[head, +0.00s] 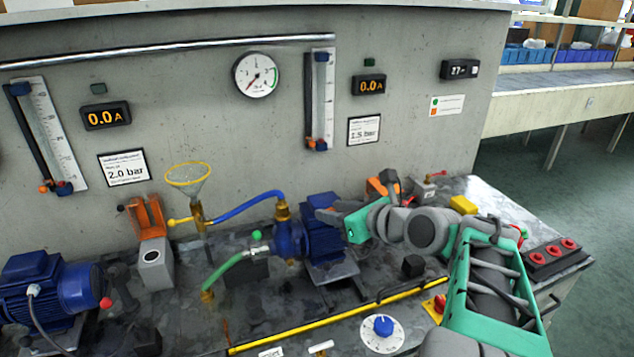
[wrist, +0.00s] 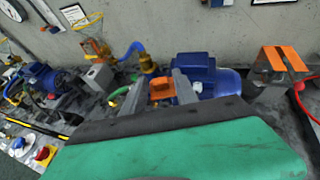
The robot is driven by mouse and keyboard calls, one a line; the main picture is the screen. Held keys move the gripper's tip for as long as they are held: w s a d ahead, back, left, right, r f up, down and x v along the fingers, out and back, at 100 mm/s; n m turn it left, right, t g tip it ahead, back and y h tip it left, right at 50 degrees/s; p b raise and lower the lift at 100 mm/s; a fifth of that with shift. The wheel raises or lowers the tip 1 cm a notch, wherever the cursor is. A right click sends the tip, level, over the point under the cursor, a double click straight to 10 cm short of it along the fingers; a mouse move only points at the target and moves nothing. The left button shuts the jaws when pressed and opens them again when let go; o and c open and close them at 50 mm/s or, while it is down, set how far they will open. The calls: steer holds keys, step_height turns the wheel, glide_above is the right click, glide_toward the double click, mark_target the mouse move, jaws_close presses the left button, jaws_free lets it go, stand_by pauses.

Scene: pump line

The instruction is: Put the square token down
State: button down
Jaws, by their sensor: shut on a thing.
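My gripper (wrist: 164,88) is shut on a small orange square piece, which I take to be the square token (wrist: 162,88). Its two grey fingers stand on either side of it in the wrist view. In the head view my gripper (head: 328,214) is in front of the middle blue pump motor (head: 322,240); I cannot make out the token there. The motor also shows behind the fingers in the wrist view (wrist: 215,80). How high the token is above the bench is not clear.
A grey fixture with orange jaws (wrist: 285,60) stands right of the motor. An orange bracket (head: 148,215) and a grey block (head: 154,265) stand left, near a yellow-rimmed funnel (head: 188,175). Blue (head: 245,205) and green hoses (head: 225,268), a yellow rail (head: 330,315) and a blue knob (head: 383,326) are nearby.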

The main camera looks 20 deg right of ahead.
steer(key=d+r+p, duration=0.7)
steer(key=r, duration=0.3)
glide_above(328, 200)
steer(key=shift+n+y, duration=0.4)
step_height(328, 200, down, 10)
steer(key=shift+a+f, duration=0.1)
steer(key=shift+f, duration=1.65)
steer(key=shift+f, duration=0.15)
steer(key=c, duration=0.9)
jaws_free()
steer(key=shift+c, duration=0.2)
